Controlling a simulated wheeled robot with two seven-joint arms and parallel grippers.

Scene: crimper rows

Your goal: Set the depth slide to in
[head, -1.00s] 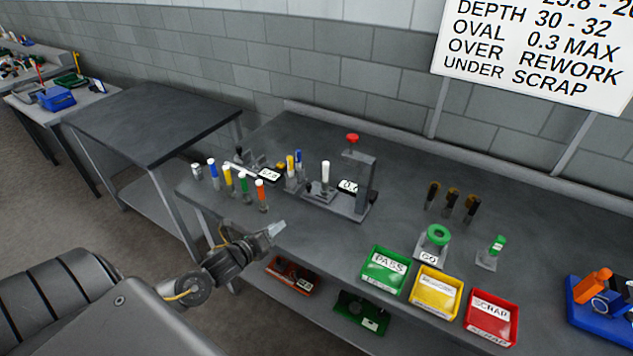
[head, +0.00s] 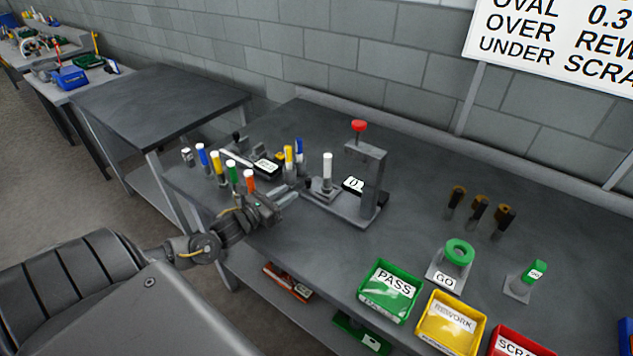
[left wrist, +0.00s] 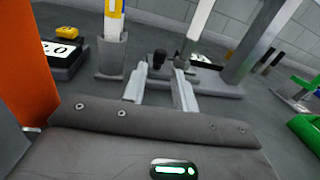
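A small black knob (left wrist: 158,57), which looks like the depth slide's handle, stands low at the near left of the gauge's grey base plate (head: 343,211). In the head view the knob (head: 308,183) is tiny and partly lost behind my gripper. My left gripper (head: 293,196) reaches in low over the bench. In the left wrist view its two fingers (left wrist: 162,77) are apart with nothing between them. The knob is just beyond the fingertips, near the left one; I cannot tell if they touch. My right gripper is out of view.
The gauge's red-topped column (head: 367,175) and white-topped post (head: 327,172) stand just beyond the gripper. Colored posts, including an orange one (head: 250,180), stand close at left. A green PASS bin (head: 390,291) sits at the front edge.

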